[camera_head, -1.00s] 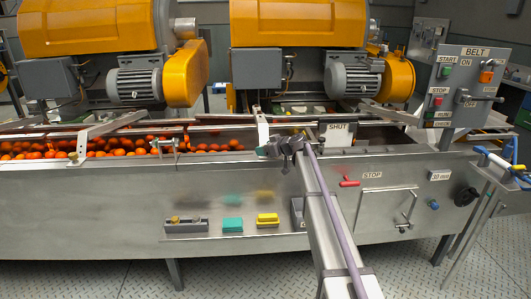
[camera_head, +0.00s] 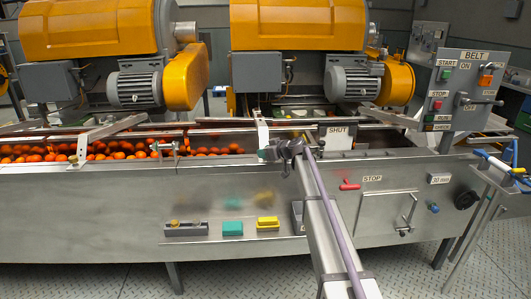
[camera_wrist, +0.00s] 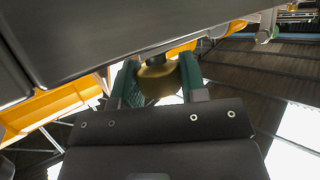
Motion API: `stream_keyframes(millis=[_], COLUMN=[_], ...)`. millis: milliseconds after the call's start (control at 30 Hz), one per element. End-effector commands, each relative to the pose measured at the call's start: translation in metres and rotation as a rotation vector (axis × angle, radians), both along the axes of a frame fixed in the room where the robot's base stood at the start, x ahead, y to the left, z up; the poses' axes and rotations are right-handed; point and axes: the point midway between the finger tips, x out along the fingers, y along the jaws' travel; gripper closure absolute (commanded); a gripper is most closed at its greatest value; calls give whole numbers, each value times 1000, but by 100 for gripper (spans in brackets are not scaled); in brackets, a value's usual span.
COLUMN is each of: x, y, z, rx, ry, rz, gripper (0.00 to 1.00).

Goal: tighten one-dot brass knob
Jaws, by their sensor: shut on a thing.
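A brass knob (camera_wrist: 157,82) shows in the wrist view, between the two green fingers of my gripper (camera_wrist: 160,80). My gripper is shut on it, one finger on each side. The knob sits against a dark part above it. I see no dots on the part that shows. In the head view my gripper (camera_head: 270,152) is at the front rim of the steel trough, left of the SHUT plate (camera_head: 336,131). The knob is hidden there by the gripper and arm.
The steel trough (camera_head: 110,190) holds oranges (camera_head: 120,152) at left. A ledge holds a grey holder (camera_head: 186,229), a teal block (camera_head: 232,229) and a yellow block (camera_head: 267,222). The BELT panel (camera_head: 472,75) stands at right.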

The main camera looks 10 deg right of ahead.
Motion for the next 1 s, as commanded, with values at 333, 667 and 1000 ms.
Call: stream_keyframes(millis=[333, 667, 1000], x=[-2, -1, 0], y=[1, 2, 1], z=[0, 0, 1], rx=[-1, -3, -2], ry=[-1, -4, -4], rz=[-183, -467, -697], gripper=[84, 84, 84])
